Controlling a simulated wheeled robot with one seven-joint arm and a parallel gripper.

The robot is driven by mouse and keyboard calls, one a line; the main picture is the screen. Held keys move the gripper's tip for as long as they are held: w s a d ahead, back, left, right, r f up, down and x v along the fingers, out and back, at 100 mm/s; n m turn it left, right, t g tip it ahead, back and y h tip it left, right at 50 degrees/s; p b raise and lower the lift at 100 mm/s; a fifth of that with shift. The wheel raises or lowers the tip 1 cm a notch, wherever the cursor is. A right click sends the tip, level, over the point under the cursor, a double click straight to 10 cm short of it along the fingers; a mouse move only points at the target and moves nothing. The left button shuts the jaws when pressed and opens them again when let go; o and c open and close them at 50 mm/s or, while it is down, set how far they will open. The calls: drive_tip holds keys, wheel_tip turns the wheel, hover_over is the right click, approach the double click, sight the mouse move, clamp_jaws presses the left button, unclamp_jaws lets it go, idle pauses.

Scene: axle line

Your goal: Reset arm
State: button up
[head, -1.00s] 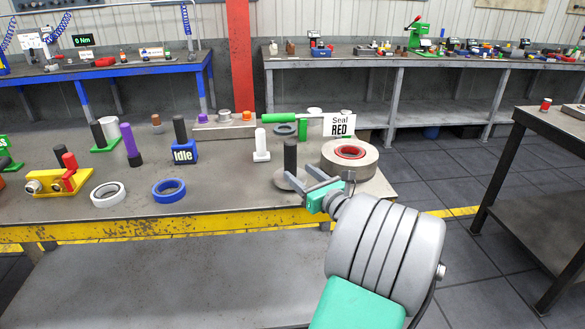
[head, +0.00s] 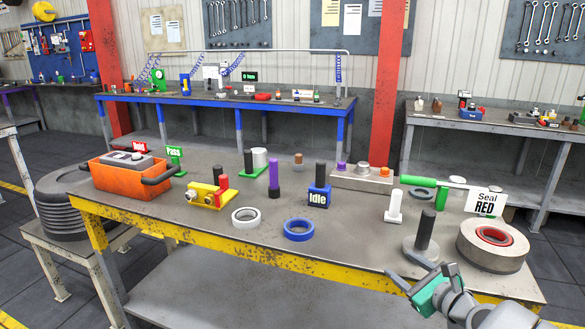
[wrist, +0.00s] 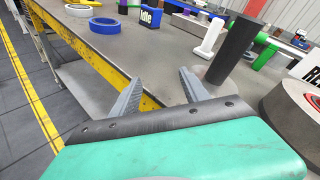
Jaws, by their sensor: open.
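My gripper (head: 424,277) is at the lower right in the head view, near the front edge of the workbench (head: 350,240). Its two grey fingers stand apart with nothing between them, as the wrist view (wrist: 158,92) also shows. A dark upright post on a round base (head: 424,236) stands just behind the fingers. It also shows right of the fingers in the wrist view (wrist: 232,50). A thick round block with a red ring (head: 492,246) lies to the right of the post, apart from the gripper.
On the bench are a white ring (head: 245,217), a blue ring (head: 299,230), a blue "Idle" block (head: 318,199), a yellow fixture (head: 205,195), an orange bin (head: 125,180) and a "Seal RED" sign (head: 485,201). The front left of the bench top is clear.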

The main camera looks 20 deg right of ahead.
drive_tip(key=a+n+g+y+p, duration=0.2)
drive_tip(key=a+n+g+p, duration=0.4)
drive_tip(key=a+n, duration=1.1)
drive_tip(key=s+a+r+n+g+h+p, duration=0.2)
drive_tip(key=s+a+n+g, duration=0.3)
drive_tip(key=s+a+n, duration=0.4)
drive_tip(key=s+n+p, duration=0.1)
drive_tip(key=n, duration=0.2)
drive_tip(key=shift+s+r+n+g+h, duration=0.2)
drive_tip(key=shift+r+n+g+h, duration=0.1)
drive_tip(key=shift+r+g, duration=0.1)
drive_tip(key=shift+a, duration=0.1)
